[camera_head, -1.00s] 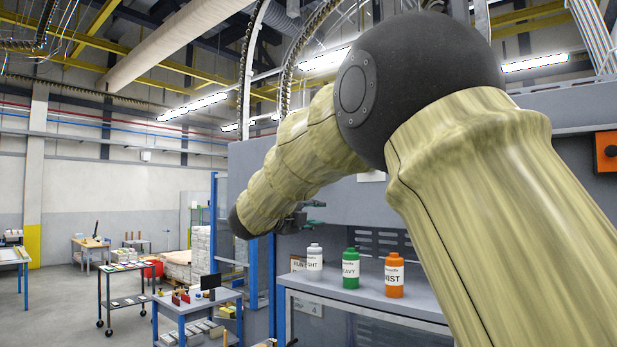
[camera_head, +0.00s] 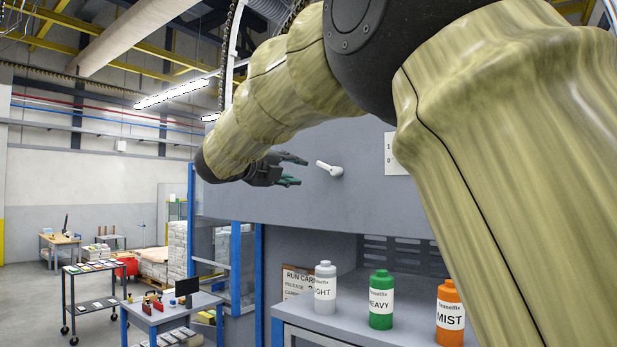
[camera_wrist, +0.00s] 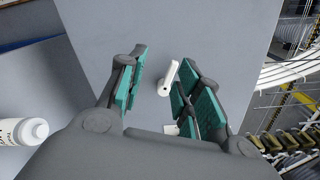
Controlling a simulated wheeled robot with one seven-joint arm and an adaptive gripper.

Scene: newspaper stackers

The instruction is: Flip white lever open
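The white lever (camera_head: 329,168) sticks out from the grey upper panel of the machine in the head view. It is short and rod-like, lying nearly level with a slight slant. My gripper (camera_head: 291,170) is to the left of the lever, with its fingers apart and pointing right toward it. In the wrist view, my gripper (camera_wrist: 162,92) is open with teal finger pads, and the lever (camera_wrist: 168,78) shows in the gap between them, nearer the right finger. A gap still shows between fingertips and lever in the head view. I cannot tell whether anything touches in the wrist view.
Below the panel, a grey counter (camera_head: 345,315) bears a white bottle (camera_head: 325,288), a green bottle (camera_head: 381,300) and an orange bottle (camera_head: 450,315). A white label (camera_head: 396,153) is on the panel right of the lever. Carts and tables stand at the left, with open floor.

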